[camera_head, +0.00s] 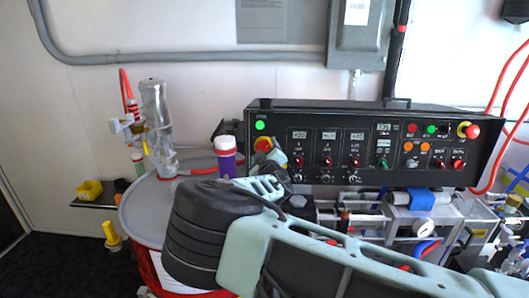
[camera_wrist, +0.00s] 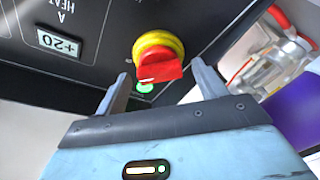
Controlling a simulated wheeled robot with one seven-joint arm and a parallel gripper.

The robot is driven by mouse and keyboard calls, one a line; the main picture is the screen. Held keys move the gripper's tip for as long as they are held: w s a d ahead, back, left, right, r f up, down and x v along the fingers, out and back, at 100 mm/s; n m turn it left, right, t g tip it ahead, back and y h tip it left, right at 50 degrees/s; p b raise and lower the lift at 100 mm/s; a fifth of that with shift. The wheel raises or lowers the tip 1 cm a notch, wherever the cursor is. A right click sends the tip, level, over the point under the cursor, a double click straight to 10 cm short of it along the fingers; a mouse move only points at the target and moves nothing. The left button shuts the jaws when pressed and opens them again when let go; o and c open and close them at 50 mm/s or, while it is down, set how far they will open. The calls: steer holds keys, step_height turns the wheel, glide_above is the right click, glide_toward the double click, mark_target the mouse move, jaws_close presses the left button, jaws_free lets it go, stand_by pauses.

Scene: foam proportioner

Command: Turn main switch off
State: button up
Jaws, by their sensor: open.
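The main switch is a red rotary handle on a round yellow base, at the left end of the black control panel (camera_head: 360,120). In the wrist view the switch (camera_wrist: 160,68) lies ahead of the gap between my fingertips. Its red grip lies roughly crosswise in that picture, with a whitish mark on it. In the head view the switch (camera_head: 263,144) is partly covered by my gripper (camera_head: 272,158). My gripper also shows in the wrist view (camera_wrist: 161,72), open, with one finger on each side of the switch. I cannot tell whether the fingers touch it.
A green lamp glows on the panel (camera_head: 260,126) near the switch. A purple bottle with a white cap (camera_head: 226,158) and a clear cylinder (camera_head: 158,125) stand on a grey drum (camera_head: 140,212) left of my arm. Hoses and valves fill the space below the panel.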

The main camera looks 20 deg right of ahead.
steer(key=c, duration=1)
steer(key=shift+n+b, duration=0.3)
steer(key=shift+n, duration=0.2)
steer(key=n+y+b, duration=0.1)
steer(key=n, duration=0.2)
steer(key=shift+g+b, duration=0.3)
steer(key=shift+b, duration=0.1)
steer(key=n+b, duration=0.1)
steer(key=n, duration=0.2)
steer(key=n+g, duration=0.1)
steer(key=n, duration=0.1)
steer(key=shift+d+r+n+y+b, duration=0.1)
steer(key=shift+r+n+y+b, duration=0.1)
steer(key=shift+n+y+b, duration=0.2)
steer(key=n+g, duration=0.1)
steer(key=n, duration=0.3)
steer(key=shift+r, duration=0.1)
steer(key=n+g+h, duration=0.1)
steer(key=n, duration=0.2)
steer(key=shift+r+n+b, duration=0.1)
steer(key=shift+n+b, duration=0.2)
steer(key=shift+n, duration=0.1)
steer(key=shift+g, duration=0.3)
steer(key=o, duration=1)
